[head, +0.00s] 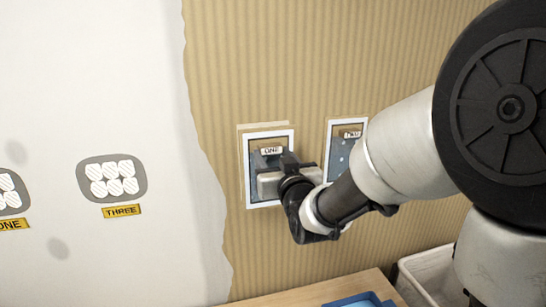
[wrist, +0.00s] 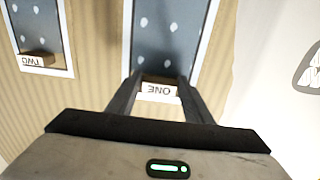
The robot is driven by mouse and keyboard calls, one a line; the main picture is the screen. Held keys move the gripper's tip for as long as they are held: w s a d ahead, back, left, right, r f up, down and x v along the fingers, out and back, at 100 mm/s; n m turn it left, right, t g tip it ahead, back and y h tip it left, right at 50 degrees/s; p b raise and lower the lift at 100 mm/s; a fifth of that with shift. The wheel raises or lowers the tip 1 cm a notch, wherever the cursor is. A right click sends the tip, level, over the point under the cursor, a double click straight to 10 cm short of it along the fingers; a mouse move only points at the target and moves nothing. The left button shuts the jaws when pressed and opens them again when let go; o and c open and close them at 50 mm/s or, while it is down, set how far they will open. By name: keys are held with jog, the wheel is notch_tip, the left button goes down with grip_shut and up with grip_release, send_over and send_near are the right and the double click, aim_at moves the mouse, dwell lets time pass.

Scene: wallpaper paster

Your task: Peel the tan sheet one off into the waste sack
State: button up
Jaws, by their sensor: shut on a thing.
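Sheet one (head: 247,185) is a blue dotted panel with a white border, labelled ONE, in front of the ribbed tan wall. A tan edge shows behind its top and left side, so it looks offset from the wall. A whitish open container (head: 425,270), possibly the waste sack, is at lower right, partly hidden by my arm.
A similar sheet labelled TWO (head: 336,165) is right of sheet one, partly behind my arm. A wooden table (head: 300,296) with a blue tray (head: 360,300) is below. On the bare white wall at left are grey patches, one marked THREE (head: 112,180).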

jog(key=b+v, duration=0.1)
jog(key=v, duration=0.6)
dwell(0.4)
dwell(0.4)
jog(key=w+d+f+m+h, duration=0.3)
jog(key=w+d+f+h, duration=0.35)
jog(key=d+f, duration=0.7)
notch_tip(320, 180, up, 17)
jog(key=w+y+p, duration=0.1)
jog(key=p, duration=1.6)
jog(key=shift+a+t, duration=0.3)
jog(key=shift+f+y, duration=0.1)
jog(key=shift+y, duration=0.15)
